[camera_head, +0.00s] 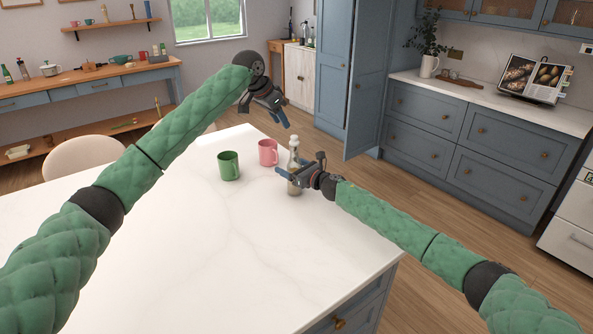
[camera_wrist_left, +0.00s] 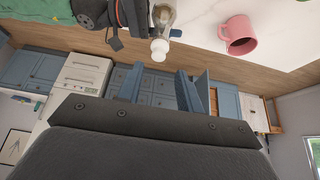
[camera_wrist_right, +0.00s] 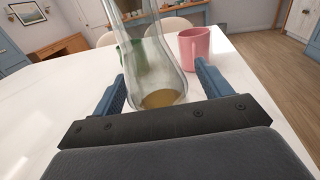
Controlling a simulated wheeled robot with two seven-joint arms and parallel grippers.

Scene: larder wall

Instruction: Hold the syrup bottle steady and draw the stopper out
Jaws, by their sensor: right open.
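The syrup bottle (camera_head: 294,160) is clear glass and stands upright on the white counter near its far edge. Amber liquid shows low inside it in the right wrist view (camera_wrist_right: 162,98). A pale stopper (camera_wrist_left: 159,49) sits in its neck. My right gripper (camera_head: 287,176) is open, its fingers on either side of the bottle's lower body; the right wrist view shows gaps beside the glass. My left gripper (camera_head: 266,112) is open and empty, raised above and to the left of the bottle, clear of the stopper.
A green mug (camera_head: 228,166) and a pink mug (camera_head: 267,152) stand left of the bottle on the white counter (camera_head: 200,245). The counter's near middle is clear. Blue cabinets (camera_head: 425,140) stand beyond a strip of wooden floor.

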